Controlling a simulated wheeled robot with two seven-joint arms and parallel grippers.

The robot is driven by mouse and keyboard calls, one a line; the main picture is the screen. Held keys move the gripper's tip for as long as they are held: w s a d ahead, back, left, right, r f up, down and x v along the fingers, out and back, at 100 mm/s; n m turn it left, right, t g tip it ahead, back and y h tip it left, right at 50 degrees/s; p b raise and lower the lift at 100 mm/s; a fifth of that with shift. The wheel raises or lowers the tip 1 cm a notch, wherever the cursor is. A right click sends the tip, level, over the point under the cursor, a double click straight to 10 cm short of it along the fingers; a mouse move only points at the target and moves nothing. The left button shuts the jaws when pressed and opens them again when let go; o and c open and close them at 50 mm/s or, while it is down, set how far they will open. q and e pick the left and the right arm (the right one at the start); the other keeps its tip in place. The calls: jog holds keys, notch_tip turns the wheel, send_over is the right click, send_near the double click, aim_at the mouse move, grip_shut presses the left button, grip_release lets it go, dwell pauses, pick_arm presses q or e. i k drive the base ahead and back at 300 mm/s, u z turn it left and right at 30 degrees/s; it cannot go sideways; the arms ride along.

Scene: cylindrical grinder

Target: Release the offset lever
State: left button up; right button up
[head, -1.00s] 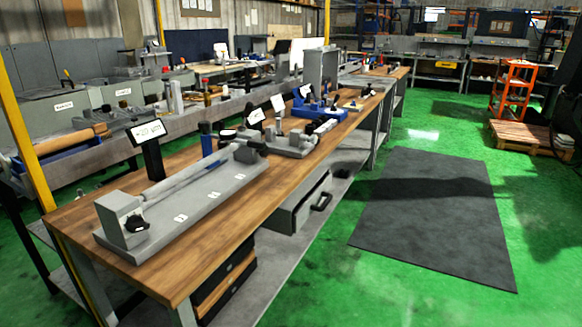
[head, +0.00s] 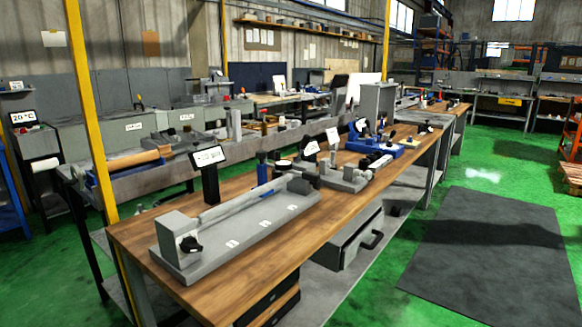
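A grey bench fixture (head: 245,238) lies along the near part of the wooden workbench, with a long rod (head: 243,205) held between its end blocks. A black knob (head: 190,244) sits on its near end block. I cannot tell which part, if any, is the offset lever. A small display reading "-20 µm" or similar (head: 208,156) stands behind the fixture. Neither of my grippers is in view.
The wooden workbench (head: 200,300) carries a smaller grey device (head: 345,178) and a blue fixture (head: 375,145) farther along. A yellow post (head: 92,110) stands at its left. A dark mat (head: 490,255) lies on the open green floor at right.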

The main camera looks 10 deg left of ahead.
aim_at(307, 139)
jog(key=z, duration=0.55)
jog(key=k, duration=1.3)
jog(key=z, duration=0.65)
jog(key=i, duration=2.6)
jog(key=u, duration=1.75)
jog(key=i, duration=0.95)
jog(key=u, duration=0.9)
